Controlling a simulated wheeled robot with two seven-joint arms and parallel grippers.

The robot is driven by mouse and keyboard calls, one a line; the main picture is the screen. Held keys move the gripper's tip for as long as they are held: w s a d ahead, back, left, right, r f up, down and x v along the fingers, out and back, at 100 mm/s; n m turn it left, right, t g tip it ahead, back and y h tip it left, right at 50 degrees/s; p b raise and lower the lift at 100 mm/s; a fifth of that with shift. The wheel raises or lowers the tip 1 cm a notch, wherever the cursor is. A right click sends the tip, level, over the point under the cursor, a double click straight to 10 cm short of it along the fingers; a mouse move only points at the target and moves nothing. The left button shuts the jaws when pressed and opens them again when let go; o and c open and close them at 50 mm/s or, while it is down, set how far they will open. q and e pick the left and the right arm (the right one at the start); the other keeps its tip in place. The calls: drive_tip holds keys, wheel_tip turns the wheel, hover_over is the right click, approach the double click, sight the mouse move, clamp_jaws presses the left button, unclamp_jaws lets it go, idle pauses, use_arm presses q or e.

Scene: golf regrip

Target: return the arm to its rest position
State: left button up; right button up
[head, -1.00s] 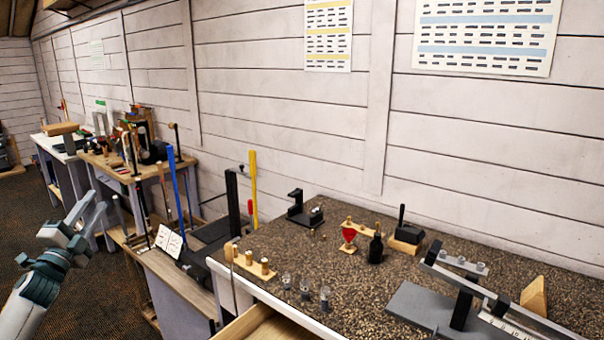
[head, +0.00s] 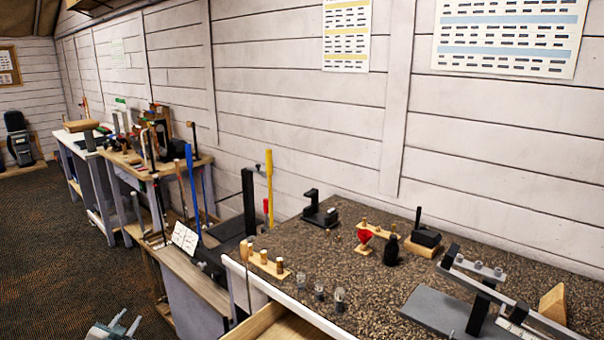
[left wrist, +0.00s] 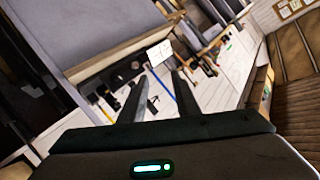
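My left gripper (head: 129,317) shows at the bottom edge of the head view, over the dark carpet. Its two fingers are apart with nothing between them, and most of the arm is cut off by the frame. In the left wrist view the two dark fingers (left wrist: 159,80) also stand apart and empty, with the benches tilted in the picture beyond them. My right gripper is in neither view.
The speckled bench top (head: 330,255) is at the right, with an open wooden drawer (head: 262,322) below its front edge. A lower wooden bench (head: 190,275) and a cluttered workbench (head: 180,168) stand farther left. The carpet (head: 60,250) at the left is clear.

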use_arm(q)
drive_tip(key=s+d+f+g+h, duration=0.15)
drive_tip(key=s+d+f, duration=0.25)
drive_tip(key=s+f, duration=0.7)
drive_tip(key=s+d+f+n+g, duration=0.1)
drive_tip(key=s+d+f+g, duration=0.2)
drive_tip(key=s+d+f, duration=0.75)
drive_tip(key=s+a+f+g, duration=0.1)
drive_tip(key=s+f+g, duration=0.2)
drive_tip(key=s+f, duration=0.85)
drive_tip(key=s+d+f+g, duration=0.2)
drive_tip(key=s+d+f, duration=0.3)
drive_tip(key=s, duration=0.7)
drive_tip(key=s+d+f+g+h, duration=0.1)
drive_tip(key=s+d+f, duration=0.5)
drive_tip(key=s, duration=0.7)
drive_tip(key=s+d+f+g+h, duration=0.1)
drive_tip(key=s+d+f+g, duration=0.2)
drive_tip(key=s+d+f, duration=0.2)
drive_tip(key=s+f, duration=0.3)
drive_tip(key=s, duration=0.4)
drive_tip(key=shift+s+d+n, duration=0.15)
drive_tip(key=shift+d+n, duration=0.15)
drive_tip(key=shift+d, duration=0.05)
drive_tip(key=shift+c, duration=0.2)
